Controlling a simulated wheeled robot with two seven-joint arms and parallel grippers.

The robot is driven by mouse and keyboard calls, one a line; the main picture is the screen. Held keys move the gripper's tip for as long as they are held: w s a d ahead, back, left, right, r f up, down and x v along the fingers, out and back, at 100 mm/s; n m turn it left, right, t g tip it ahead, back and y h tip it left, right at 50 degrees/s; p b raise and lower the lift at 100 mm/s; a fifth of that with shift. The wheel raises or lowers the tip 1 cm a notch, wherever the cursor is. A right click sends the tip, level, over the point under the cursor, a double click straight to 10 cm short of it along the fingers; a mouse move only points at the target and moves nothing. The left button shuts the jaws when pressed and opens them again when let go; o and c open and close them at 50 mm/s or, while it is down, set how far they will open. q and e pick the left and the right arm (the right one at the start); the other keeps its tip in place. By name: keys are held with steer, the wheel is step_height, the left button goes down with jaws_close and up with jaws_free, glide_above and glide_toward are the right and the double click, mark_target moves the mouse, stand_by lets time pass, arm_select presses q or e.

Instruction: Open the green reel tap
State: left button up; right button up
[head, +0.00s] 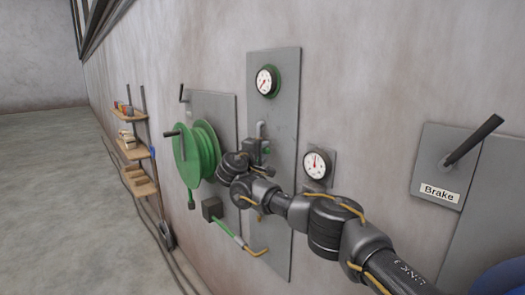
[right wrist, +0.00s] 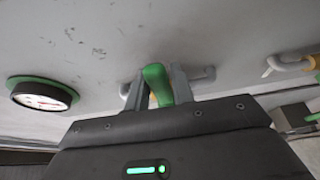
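The green reel tap shows in the right wrist view as a green handle (right wrist: 156,84) between the two fingers of my right gripper (right wrist: 155,92). The fingers stand close together on either side of the handle and look shut on it. In the head view my right gripper (head: 256,150) reaches the pipe fitting on the tall grey panel (head: 285,225), and little of the tap shows there. The green hose reel (head: 203,150) hangs on the wall to the left of the gripper. My left gripper is not in view.
A green-rimmed gauge (head: 267,81) sits above the tap, and it also shows in the right wrist view (right wrist: 42,95). Another gauge (head: 317,164) is to the right. A brake lever (head: 474,139) sticks out at far right. Shelves (head: 137,152) stand at left. The floor (head: 55,190) there is clear.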

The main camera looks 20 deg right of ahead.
jaws_close()
steer(key=shift+r, duration=0.1)
steer(key=shift+a+r+n+g+y+b, duration=0.1)
steer(key=shift+r+n+g+y+b, duration=0.25)
steer(key=shift+n, duration=0.55)
steer(key=shift+w+r+n+g, duration=0.2)
steer(key=shift+r+n+g, duration=0.15)
steer(key=shift+r+n, duration=0.45)
steer(key=shift+w+a+r+n+g+y+p, duration=0.15)
steer(key=shift+r+n+g+y+p, duration=0.2)
steer(key=shift+n+p, duration=0.55)
steer(key=shift+w+r+n+g+p, duration=0.15)
steer(key=shift+n+g+p, duration=0.2)
steer(key=shift+p, duration=0.2)
